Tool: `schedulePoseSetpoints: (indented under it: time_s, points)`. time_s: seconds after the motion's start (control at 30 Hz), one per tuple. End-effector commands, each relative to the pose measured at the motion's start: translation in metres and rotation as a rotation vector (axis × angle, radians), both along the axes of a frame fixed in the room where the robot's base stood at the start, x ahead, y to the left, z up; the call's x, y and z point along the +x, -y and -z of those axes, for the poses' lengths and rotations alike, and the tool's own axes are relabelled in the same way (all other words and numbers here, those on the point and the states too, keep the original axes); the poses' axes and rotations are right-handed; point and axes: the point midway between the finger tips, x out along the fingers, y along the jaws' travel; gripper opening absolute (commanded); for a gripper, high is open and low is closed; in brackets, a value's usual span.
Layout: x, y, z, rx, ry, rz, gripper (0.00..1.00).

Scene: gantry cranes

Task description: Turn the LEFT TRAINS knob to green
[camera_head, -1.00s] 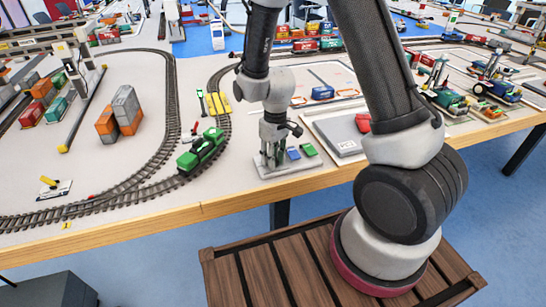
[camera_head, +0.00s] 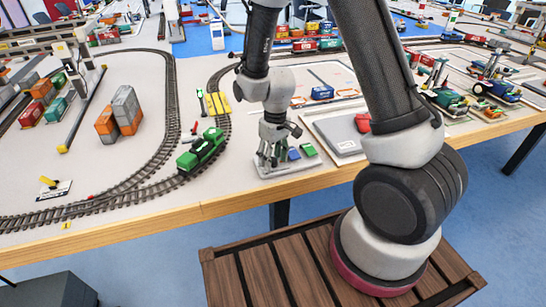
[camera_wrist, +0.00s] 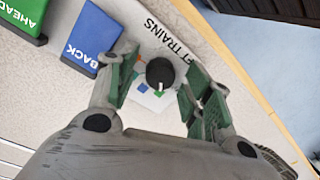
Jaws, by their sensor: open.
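The LEFT TRAINS knob is a round black knob (camera_wrist: 160,72) with a short white pointer line at its lower edge in the wrist view. Small coloured marks, one of them blue, lie on the white plate below it. Lettering reading "FT TRAINS" runs beside it, partly cut off by a finger. My gripper (camera_wrist: 165,78) is open, with its green-padded fingers on either side of the knob. Contact with the knob cannot be told. In the head view my gripper (camera_head: 270,155) is low over the control panel (camera_head: 290,167), and the knob is hidden there.
Next to the knob are a blue BACK button (camera_wrist: 92,42) and a green AHEAD button (camera_wrist: 25,15). A green locomotive (camera_head: 203,149) stands on the track left of my gripper. A grey box (camera_head: 340,133) stands to the right. The table edge (camera_head: 200,211) is close in front.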

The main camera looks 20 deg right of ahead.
Motion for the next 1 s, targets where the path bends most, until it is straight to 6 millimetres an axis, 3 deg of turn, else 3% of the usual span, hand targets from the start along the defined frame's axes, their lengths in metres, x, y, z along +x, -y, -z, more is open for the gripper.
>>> schedulePoseSetpoints:
  time_s: [0.23, 0.5, 0.7, 1.0]
  points:
    - [0.002, 0.0, -0.015, 0.002, 0.004, -0.001, 0.5]
    - [0.003, 0.003, -0.075, 0.002, 0.007, -0.001, 0.5]
    - [0.004, 0.005, -0.108, 0.001, 0.004, 0.0, 0.5]
    - [0.003, 0.006, -0.12, 0.0, -0.001, 0.0, 0.5]
